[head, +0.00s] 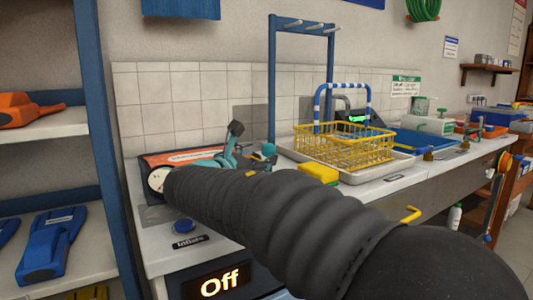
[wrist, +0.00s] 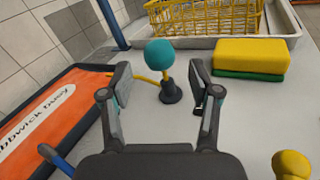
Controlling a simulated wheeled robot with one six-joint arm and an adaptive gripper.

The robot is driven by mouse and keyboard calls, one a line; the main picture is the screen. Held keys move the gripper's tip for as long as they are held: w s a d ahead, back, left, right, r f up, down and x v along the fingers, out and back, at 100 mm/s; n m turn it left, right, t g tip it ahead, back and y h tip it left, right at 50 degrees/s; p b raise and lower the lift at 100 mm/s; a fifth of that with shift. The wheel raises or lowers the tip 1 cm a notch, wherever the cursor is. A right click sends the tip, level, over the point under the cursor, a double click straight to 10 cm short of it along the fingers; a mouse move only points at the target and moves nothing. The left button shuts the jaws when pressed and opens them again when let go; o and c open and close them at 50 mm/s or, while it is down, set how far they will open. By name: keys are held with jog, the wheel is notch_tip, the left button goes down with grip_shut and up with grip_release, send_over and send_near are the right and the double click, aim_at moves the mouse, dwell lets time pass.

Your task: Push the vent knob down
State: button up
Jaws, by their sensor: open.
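A round teal knob (wrist: 160,53) stands upright on a thin stem with a black base on the grey worktop. No label on it is readable. It also shows in the head view (head: 268,149), just behind my black-sleeved arm. My gripper (wrist: 161,84) is open and empty. In the wrist view its two fingers stand left and right of the knob's stem and base, with gaps on both sides and the ball a little beyond the tips. A yellow knob (wrist: 291,163) shows at the lower right of the wrist view. My arm hides much of the bench in the head view.
A yellow sponge with a green underside (wrist: 250,58) lies right of the knob. Behind are a yellow wire basket (head: 345,148) and a light tray. An orange panel (wrist: 45,118) lies to the left.

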jog(key=v, duration=0.7)
jog(key=shift+s+a, duration=0.1)
jog(key=shift+s, duration=0.1)
